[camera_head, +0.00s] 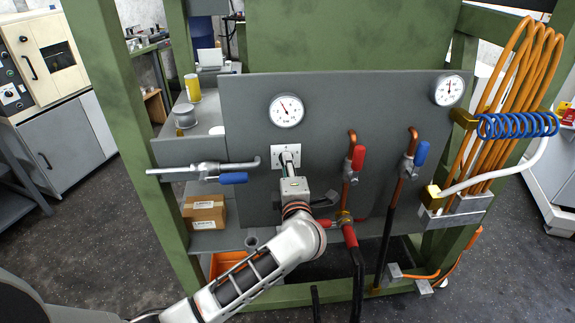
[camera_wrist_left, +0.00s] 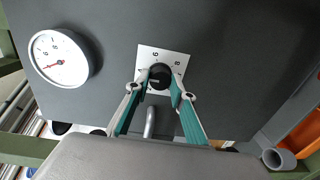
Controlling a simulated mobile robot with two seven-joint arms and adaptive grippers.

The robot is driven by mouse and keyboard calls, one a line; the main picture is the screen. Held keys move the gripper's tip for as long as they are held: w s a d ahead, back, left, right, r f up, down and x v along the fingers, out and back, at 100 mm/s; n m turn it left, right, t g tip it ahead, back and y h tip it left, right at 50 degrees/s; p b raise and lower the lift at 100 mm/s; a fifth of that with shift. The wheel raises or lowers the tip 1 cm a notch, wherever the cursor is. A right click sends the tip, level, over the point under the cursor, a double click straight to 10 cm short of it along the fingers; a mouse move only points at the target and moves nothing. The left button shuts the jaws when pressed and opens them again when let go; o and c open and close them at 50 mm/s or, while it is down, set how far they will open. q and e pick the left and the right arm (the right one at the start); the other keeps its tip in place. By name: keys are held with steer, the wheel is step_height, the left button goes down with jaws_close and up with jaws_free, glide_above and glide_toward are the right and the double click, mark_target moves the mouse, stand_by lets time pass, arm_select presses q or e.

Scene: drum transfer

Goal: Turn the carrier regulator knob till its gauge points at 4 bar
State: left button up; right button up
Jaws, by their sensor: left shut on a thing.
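The black regulator knob (camera_wrist_left: 160,76) sits on a white plate (camera_wrist_left: 168,55) with printed numbers on the grey panel. My left gripper (camera_wrist_left: 159,90) is shut on the knob, with one teal-lined finger on each side of it. In the head view the left gripper (camera_head: 289,160) reaches the same plate (camera_head: 280,152) and hides most of the knob. The round white gauge (camera_head: 286,110) is on the panel just above the plate; its red needle points up and left. The gauge also shows in the wrist view (camera_wrist_left: 60,58), where its small numbers are hard to read. My right gripper is not in view.
A second gauge (camera_head: 448,90) is at the panel's upper right. A pipe with a blue handle (camera_head: 234,178) is left of my gripper. Valves with a red handle (camera_head: 358,158) and a blue handle (camera_head: 421,153) stand to the right, near orange hoses (camera_head: 513,70).

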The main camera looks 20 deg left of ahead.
arm_select(q)
steer(key=shift+f, duration=0.1)
steer(key=o, duration=1.1)
steer(key=v, duration=1.2)
